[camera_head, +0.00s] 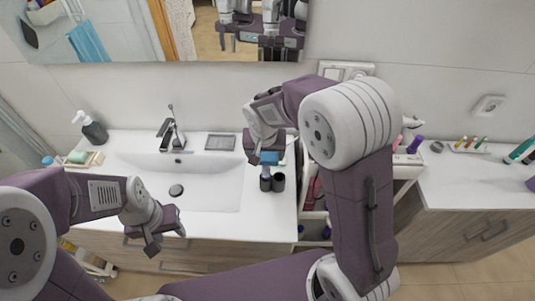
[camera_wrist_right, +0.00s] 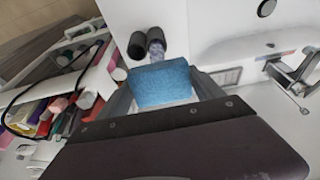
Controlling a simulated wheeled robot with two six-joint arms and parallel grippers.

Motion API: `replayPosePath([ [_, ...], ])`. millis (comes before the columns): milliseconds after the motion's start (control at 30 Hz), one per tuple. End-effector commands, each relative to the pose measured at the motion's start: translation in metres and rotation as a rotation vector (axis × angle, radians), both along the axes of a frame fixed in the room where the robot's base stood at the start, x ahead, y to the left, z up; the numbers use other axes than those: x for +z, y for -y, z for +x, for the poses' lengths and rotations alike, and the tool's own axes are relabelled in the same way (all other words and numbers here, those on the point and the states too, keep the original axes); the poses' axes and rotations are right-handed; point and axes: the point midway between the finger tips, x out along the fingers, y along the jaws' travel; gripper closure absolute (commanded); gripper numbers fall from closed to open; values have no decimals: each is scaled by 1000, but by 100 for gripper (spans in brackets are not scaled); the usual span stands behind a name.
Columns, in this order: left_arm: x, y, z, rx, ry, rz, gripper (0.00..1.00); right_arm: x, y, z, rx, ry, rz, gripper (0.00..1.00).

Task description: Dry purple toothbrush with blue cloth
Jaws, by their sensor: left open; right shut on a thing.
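My right gripper (camera_head: 268,150) is shut on a small blue cloth (camera_head: 268,158), just above two dark cups (camera_head: 266,182) on the white counter, right of the basin. In the right wrist view the blue cloth (camera_wrist_right: 165,83) fills the gap between the fingers. Just past it, a greyish-purple thing (camera_wrist_right: 156,50) shows at the mouth of one dark cup; I cannot tell whether it is the purple toothbrush. No purple toothbrush is clearly visible in the head view. My left gripper (camera_head: 167,236) is open and empty in front of the counter's front edge.
The basin (camera_head: 205,184) has a tap (camera_head: 172,132) behind it. A dark soap bottle (camera_head: 92,129) and a soap tray (camera_head: 84,160) stand at left. A cart (camera_head: 312,222) with bottles is partly hidden behind my right arm. A side counter (camera_head: 480,180) holds small colourful items.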

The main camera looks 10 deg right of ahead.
Motion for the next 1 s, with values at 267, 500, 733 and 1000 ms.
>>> replayPosePath([
  [267,-3,0,0,0,0,0,55,-2,-10,3,0,0,0,56],
  [500,-2,0,0,0,0,0,55,-1,1,-1,-1,-1,1,56],
  [733,-2,0,0,0,0,0,55,0,10,-3,-3,0,1,56],
  [1000,-4,0,0,0,0,0,55,-2,7,-2,1,1,0,56],
])
